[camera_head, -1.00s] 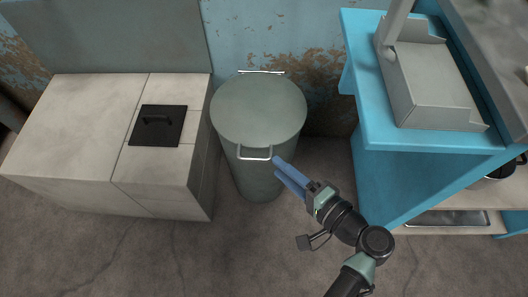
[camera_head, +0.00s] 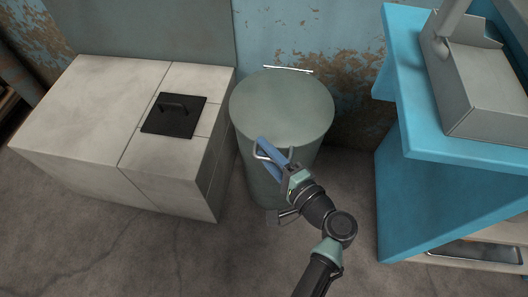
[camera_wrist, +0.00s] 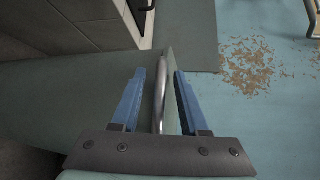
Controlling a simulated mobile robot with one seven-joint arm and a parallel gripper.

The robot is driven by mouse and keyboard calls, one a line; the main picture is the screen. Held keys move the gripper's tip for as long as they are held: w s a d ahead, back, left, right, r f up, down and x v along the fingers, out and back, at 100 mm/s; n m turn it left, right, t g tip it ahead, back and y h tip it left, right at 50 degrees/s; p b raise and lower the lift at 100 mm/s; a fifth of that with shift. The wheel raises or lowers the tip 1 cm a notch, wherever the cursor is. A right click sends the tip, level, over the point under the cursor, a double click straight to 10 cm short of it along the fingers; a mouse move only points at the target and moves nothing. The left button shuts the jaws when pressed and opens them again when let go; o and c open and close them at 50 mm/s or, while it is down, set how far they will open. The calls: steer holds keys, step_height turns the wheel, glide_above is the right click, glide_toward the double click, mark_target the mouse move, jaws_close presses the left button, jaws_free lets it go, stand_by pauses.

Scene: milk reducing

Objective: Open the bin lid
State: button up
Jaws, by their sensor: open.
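The bin (camera_head: 262,178) is a grey-green cylinder with a round flat lid (camera_head: 283,105), which lies closed on top. A metal handle (camera_head: 258,152) sticks out from the lid's front edge and is partly hidden by my fingers. My gripper (camera_head: 266,150) has blue fingers and is at this handle. In the wrist view my gripper (camera_wrist: 160,85) is open, with one finger on each side of the metal handle bar (camera_wrist: 161,90). The thin lid edge beside the bar also lies between the fingers. I cannot tell whether either finger touches it.
A pale tiled block (camera_head: 95,100) with a black handled plate (camera_head: 174,115) on top stands close on the bin's left. A blue bench (camera_head: 420,140) with a grey box (camera_head: 482,90) stands on the right. The peeling wall is behind. Some floor is clear in front.

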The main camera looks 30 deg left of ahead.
steer(key=shift+w+a, duration=0.25)
steer(key=shift+a, duration=0.15)
steer(key=shift+f, duration=0.1)
jaws_close()
